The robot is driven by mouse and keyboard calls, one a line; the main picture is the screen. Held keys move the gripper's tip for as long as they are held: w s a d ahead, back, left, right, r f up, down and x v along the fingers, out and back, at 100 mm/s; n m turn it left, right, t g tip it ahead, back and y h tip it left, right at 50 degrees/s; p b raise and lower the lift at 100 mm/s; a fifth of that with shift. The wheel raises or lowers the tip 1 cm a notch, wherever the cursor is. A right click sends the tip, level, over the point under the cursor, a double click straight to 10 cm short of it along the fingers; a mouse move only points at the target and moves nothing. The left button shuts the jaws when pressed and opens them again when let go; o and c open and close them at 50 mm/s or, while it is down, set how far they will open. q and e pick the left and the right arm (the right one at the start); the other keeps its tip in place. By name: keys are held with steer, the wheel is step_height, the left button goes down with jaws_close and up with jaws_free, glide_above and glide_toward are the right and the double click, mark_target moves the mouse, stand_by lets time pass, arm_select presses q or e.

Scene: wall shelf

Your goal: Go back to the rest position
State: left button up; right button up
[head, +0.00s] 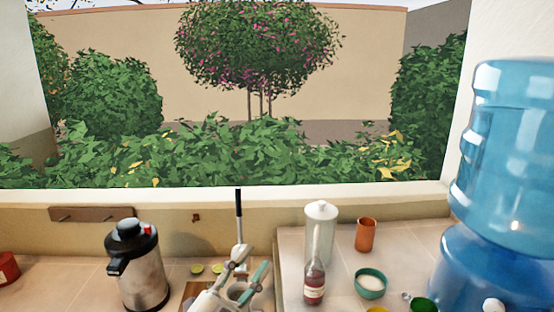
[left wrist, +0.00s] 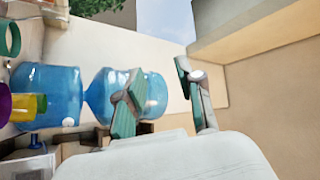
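My left gripper (head: 247,266) is at the bottom centre of the head view, over the counter in front of the window. Its two fingers with teal pads stand apart. In the left wrist view the fingers of this gripper (left wrist: 160,92) are spread with nothing between them. My right gripper is in neither view.
A steel kettle (head: 142,270) stands left of my left gripper. A sauce bottle (head: 314,282), a white canister (head: 321,232), an orange cup (head: 366,235) and a teal bowl (head: 370,283) stand to the right. A large blue water bottle (head: 515,160) rises at the far right.

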arm_select(q)
steer(key=s+a+f+n+g+y, duration=0.3)
steer(key=a+f+n+y, duration=0.4)
steer(key=f, duration=0.3)
steer(key=s+a+f+n+g+y, duration=0.2)
steer(key=a+f+n+y, duration=0.55)
steer(key=f, duration=0.25)
steer(key=s+a+f+n+g, duration=0.1)
steer(key=s+f+g, duration=0.45)
steer(key=s, duration=0.45)
steer(key=s+a+f+g, duration=0.1)
steer(key=s+f+g, duration=0.5)
steer(key=s, duration=0.4)
step_height(320, 180, down, 32)
steer(key=s+b, duration=0.1)
steer(key=b, duration=0.5)
steer(key=s+a+f+b, duration=0.1)
steer(key=s+f+b, duration=0.1)
steer(key=s+f, duration=0.6)
steer(key=s+a+f+g+b, duration=0.1)
steer(key=s+f+b, duration=0.1)
steer(key=s+f, duration=0.6)
step_height(320, 180, down, 5)
steer(key=shift+s+a+r, duration=0.1)
steer(key=shift+s+a, duration=0.15)
steer(key=shift+s, duration=0.05)
